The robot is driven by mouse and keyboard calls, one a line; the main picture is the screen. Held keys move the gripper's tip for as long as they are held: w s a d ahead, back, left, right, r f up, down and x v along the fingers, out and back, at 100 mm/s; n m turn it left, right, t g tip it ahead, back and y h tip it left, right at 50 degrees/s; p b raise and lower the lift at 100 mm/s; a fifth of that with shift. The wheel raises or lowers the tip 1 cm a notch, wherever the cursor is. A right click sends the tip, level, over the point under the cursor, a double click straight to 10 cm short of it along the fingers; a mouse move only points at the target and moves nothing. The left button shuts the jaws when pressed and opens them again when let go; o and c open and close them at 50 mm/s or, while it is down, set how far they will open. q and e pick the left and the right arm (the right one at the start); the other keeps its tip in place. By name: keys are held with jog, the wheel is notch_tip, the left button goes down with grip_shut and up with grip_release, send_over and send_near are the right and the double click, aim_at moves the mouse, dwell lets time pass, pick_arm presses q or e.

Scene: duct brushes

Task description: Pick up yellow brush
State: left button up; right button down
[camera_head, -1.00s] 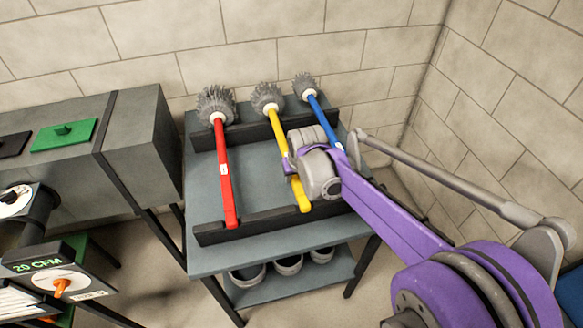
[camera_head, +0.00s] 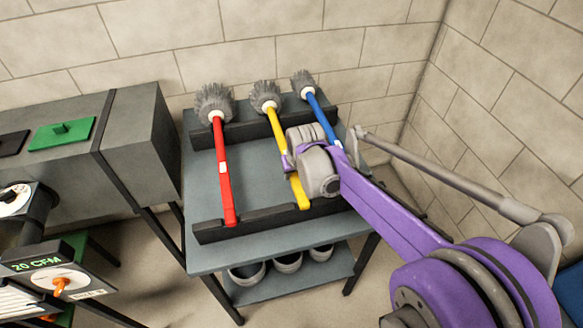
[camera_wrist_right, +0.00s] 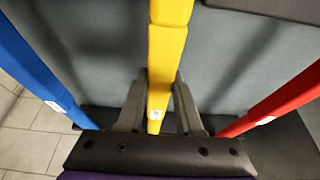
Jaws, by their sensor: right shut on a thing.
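The yellow brush (camera_head: 276,125) has a grey bristle head and lies across two dark rails on the table, between the other two brushes. My right gripper (camera_head: 292,165) is at the middle of its handle, and my wrist hides part of the handle. In the right wrist view the yellow handle (camera_wrist_right: 168,55) runs between the two fingers of my right gripper (camera_wrist_right: 160,105), which are shut on it. The handle still appears close to the rails; I cannot tell if it is clear of them. My left gripper is not in view.
A red brush (camera_head: 222,165) lies to the left and a blue brush (camera_head: 322,115) to the right, close to my wrist. The dark front rail (camera_head: 250,220) crosses the table (camera_head: 200,260). Several round containers (camera_head: 288,262) stand on the lower shelf. Block walls stand behind and right.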

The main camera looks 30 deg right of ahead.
notch_tip(320, 180, up, 16)
jog(key=p, duration=0.5)
jog(key=shift+f, duration=0.25)
dwell(0.3)
